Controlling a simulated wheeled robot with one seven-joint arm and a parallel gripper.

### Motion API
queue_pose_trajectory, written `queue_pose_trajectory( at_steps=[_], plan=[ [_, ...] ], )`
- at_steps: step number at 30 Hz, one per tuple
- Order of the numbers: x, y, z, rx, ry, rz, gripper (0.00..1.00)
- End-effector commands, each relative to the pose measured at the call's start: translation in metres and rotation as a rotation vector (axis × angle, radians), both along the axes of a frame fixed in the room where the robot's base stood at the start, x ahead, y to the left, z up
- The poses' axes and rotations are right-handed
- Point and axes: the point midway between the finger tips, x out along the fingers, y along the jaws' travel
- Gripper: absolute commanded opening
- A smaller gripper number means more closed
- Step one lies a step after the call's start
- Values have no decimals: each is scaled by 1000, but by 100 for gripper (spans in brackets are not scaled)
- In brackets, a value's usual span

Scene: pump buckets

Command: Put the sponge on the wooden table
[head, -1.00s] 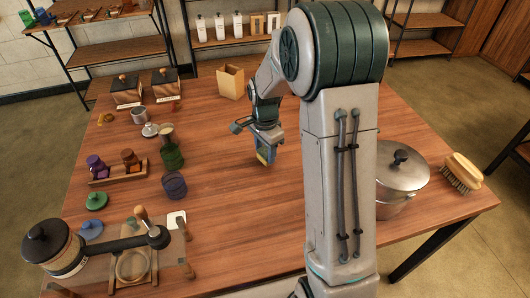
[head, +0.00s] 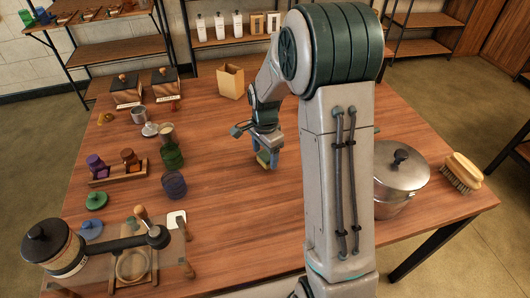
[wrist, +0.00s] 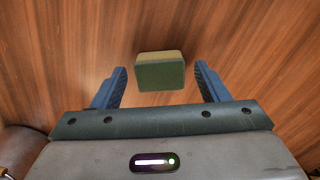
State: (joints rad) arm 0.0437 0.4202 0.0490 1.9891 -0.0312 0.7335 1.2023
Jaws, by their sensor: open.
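The sponge (wrist: 160,72) is a small block with a yellowish side and a green side. In the wrist view it lies between and just beyond my two blue fingers, with a gap on each side. In the head view the sponge (head: 263,158) shows at the tips of my gripper (head: 266,162). My gripper (wrist: 160,85) is open and points down at the wooden table (head: 235,215). The sponge appears to be on or very near the tabletop; I cannot tell whether it touches the wood.
A paper bag (head: 230,82) stands behind my gripper. A lidded metal pot (head: 400,178) and a brush (head: 462,172) are at the right. The table's front middle is clear.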

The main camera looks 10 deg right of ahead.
Motion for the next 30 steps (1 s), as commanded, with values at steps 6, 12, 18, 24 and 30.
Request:
queue_pose_trajectory(
  at_steps=[6,12,18,24,30],
  plan=[
    [1,0,41,0,-8,0,68],
    [1,0,84,0,-5,1,68],
    [1,0,113,0,-3,0,68],
    [-8,0,126,-1,-10,40,68],
    [-49,1,147,-9,-54,257,68]
  ],
)
